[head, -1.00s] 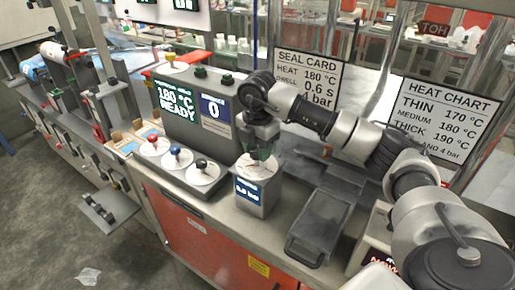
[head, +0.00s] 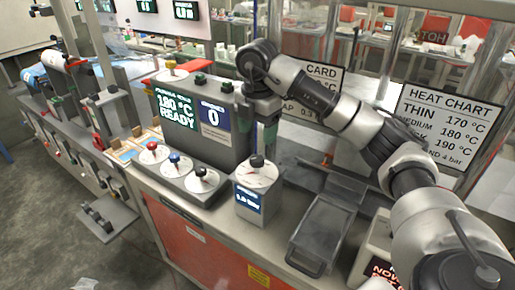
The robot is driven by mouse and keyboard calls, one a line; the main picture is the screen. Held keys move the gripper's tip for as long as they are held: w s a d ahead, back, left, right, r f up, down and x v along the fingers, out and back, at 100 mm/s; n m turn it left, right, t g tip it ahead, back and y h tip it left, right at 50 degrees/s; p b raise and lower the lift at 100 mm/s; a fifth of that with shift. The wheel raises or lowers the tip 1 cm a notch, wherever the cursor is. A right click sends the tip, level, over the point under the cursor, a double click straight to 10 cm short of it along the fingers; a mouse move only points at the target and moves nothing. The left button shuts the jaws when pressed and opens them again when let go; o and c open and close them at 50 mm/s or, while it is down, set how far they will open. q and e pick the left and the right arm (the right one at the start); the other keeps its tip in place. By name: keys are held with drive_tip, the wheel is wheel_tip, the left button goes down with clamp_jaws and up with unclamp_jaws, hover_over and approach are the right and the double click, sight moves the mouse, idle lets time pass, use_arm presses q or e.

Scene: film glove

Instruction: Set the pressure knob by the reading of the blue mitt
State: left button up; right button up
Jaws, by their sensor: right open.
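The black pressure knob (head: 257,160) stands on a pale dial atop a small grey box (head: 250,209). The box's blue display (head: 247,198) gives a bar value whose first digit is too small to read surely. My right gripper (head: 268,138) points down, open and empty, above and slightly behind the knob, apart from it. A blue item (head: 36,79) lies at the far left; I cannot tell whether it is the mitt. My left gripper is not in view.
Red (head: 152,146), blue (head: 174,157) and black (head: 201,173) knobs stand left of the box. A green screen (head: 175,109) reads 180 °C READY. My right arm partly covers the seal card (head: 323,76); the heat chart (head: 443,128) stands beyond.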

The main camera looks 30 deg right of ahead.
drive_tip(key=shift+r, duration=1.5)
